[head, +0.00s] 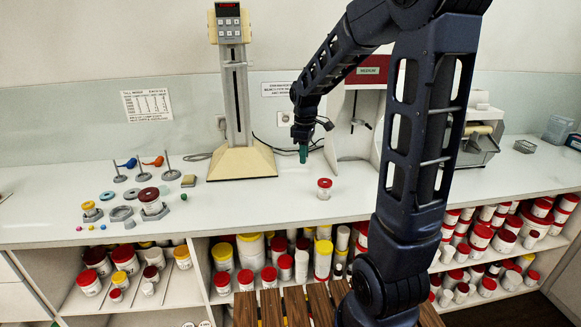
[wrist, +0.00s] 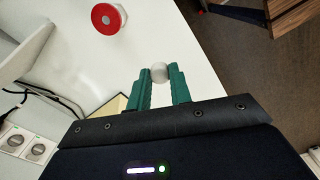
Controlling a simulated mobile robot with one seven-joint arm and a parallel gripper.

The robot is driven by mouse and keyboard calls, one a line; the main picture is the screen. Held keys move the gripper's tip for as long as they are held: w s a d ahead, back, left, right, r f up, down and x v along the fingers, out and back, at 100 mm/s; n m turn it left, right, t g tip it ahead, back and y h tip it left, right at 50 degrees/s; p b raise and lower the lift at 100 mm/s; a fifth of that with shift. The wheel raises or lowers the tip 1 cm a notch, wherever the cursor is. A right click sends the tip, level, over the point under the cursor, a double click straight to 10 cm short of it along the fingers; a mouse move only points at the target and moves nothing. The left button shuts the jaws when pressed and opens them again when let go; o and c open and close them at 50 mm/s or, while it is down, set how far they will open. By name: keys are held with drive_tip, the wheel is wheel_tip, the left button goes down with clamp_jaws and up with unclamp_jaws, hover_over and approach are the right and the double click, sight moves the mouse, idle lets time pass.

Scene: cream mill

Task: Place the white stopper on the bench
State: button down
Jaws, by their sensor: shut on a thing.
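My gripper (wrist: 160,88) has green fingers and is shut on a small round white stopper (wrist: 160,71) at its fingertips. In the head view my gripper (head: 303,155) points down above the white bench (head: 250,212), near its middle. The stopper is too small to make out there. The gripper appears to be above the bench top, with the stopper apart from it. A red-lidded jar (head: 324,188) stands on the bench just right of and nearer than the gripper; it also shows at the top left of the wrist view (wrist: 108,17).
A stand with a beige base (head: 241,162) is left of the gripper. Retort stands (head: 143,193), weights and small coloured balls crowd the bench's left part. A mixer-like machine (head: 478,143) stands right. Shelves below hold several jars. The bench front between is clear.

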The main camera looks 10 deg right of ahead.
drive_tip(key=shift+r, duration=0.35)
drive_tip(key=shift+a, duration=0.15)
drive_tip(key=w+a+r, duration=0.1)
drive_tip(key=w+a, duration=0.5)
drive_tip(key=a, duration=0.5)
drive_tip(key=n, duration=0.2)
hover_over(181, 210)
drive_tip(key=f, duration=0.1)
wheel_tip(181, 210, down, 20)
drive_tip(key=shift+s+d+r, duration=0.1)
